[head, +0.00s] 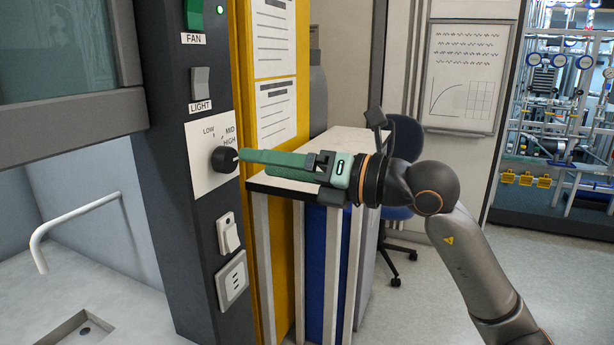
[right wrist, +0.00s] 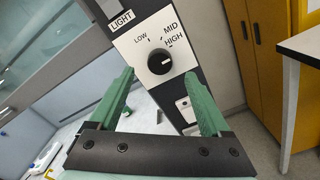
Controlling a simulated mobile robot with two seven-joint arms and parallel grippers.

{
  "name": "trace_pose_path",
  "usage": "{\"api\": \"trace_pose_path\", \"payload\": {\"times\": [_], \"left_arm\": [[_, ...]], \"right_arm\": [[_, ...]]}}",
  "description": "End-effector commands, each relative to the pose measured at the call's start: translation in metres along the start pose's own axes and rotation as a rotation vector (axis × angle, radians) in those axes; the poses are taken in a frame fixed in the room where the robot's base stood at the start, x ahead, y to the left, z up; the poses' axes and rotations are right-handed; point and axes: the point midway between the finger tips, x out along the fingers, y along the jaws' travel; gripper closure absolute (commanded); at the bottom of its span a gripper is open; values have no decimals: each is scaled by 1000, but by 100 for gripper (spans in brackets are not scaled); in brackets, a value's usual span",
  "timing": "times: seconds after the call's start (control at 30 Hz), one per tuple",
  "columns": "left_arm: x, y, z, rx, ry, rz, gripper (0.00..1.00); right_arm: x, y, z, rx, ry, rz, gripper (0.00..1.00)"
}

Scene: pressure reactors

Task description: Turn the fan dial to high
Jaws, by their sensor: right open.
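The fan dial (head: 224,159) is a round black knob on a white plate (head: 200,178) marked LOW, MID and HIGH, on the dark panel. It also shows in the right wrist view (right wrist: 159,60). Its white mark points to the right in both views, on the HIGH side of the scale. My right gripper (head: 241,156), with green fingers, reaches in from the right, its tips close to the dial. In the right wrist view the gripper (right wrist: 160,74) is open, one finger on each side of the dial. I cannot tell whether they touch it. My left gripper is not in view.
A green FAN switch (head: 194,14) and a grey LIGHT switch (head: 200,83) sit above the dial. A white switch (head: 228,233) and an outlet (head: 231,281) sit below. A white-topped cabinet (head: 340,140) stands beneath my right gripper. A sink is at left.

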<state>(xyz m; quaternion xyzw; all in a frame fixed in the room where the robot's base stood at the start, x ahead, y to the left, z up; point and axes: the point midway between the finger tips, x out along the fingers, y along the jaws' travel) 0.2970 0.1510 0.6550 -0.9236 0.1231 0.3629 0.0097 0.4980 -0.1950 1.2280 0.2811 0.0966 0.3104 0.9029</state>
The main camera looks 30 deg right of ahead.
Motion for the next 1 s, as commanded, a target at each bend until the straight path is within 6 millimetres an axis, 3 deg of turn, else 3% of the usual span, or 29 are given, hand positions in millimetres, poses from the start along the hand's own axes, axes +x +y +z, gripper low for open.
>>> {"api": "trace_pose_path", "payload": {"times": [0.2,0.4,1.0], "left_arm": [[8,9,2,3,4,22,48],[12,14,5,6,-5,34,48],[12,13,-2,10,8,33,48]], "right_arm": [[-44,-3,-3,-1,1,-3,19],[-64,-2,-2,1,1,-2,19],[-70,0,0,1,1,0,19]]}}
